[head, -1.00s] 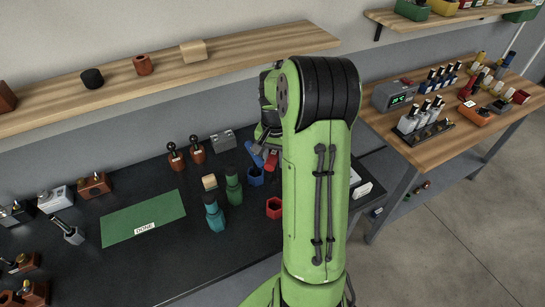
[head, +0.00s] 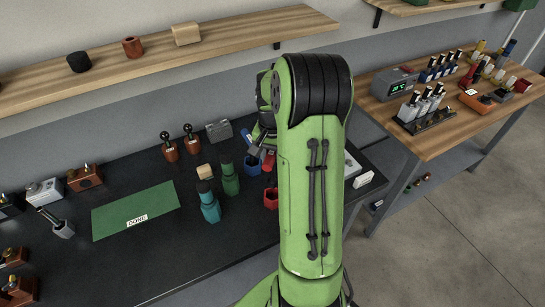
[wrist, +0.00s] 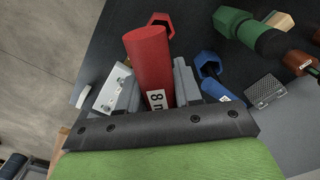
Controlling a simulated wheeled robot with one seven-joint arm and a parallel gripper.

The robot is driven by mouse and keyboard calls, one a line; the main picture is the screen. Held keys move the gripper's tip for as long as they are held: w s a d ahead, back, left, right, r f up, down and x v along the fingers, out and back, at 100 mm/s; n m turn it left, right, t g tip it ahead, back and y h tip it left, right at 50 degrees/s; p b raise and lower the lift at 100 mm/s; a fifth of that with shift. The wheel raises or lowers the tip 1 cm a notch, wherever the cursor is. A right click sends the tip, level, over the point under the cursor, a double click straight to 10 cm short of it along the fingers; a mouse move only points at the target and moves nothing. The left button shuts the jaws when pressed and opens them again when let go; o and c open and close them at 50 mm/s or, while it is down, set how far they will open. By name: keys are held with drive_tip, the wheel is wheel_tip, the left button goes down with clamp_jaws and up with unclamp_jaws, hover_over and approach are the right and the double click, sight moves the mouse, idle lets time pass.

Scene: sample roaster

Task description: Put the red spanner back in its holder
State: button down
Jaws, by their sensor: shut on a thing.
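In the head view a small part of the red spanner (head: 268,161) shows beside my green arm, which hides most of my gripper. A red hexagonal holder (head: 271,199) stands on the dark bench, partly behind my arm. The spanner's far end is hidden.
A blue hexagonal holder (head: 252,166) stands close to the red one. Green (head: 229,178) and teal (head: 208,203) tools stand to the left. A green DONE mat (head: 135,209) lies further left. A wooden shelf (head: 225,35) runs above the bench.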

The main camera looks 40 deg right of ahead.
sight(273, 181)
drive_tip(key=shift+f+b, duration=2.8)
drive_tip(key=shift+f, duration=0.8)
drive_tip(key=shift+f+b, duration=1.2)
drive_tip(key=shift+f, duration=0.2)
drive_tip(key=c, duration=0.7)
unclamp_jaws()
drive_tip(key=shift+r, duration=0.1)
wheel_tip(273, 181, up, 16)
drive_tip(key=p, duration=0.3)
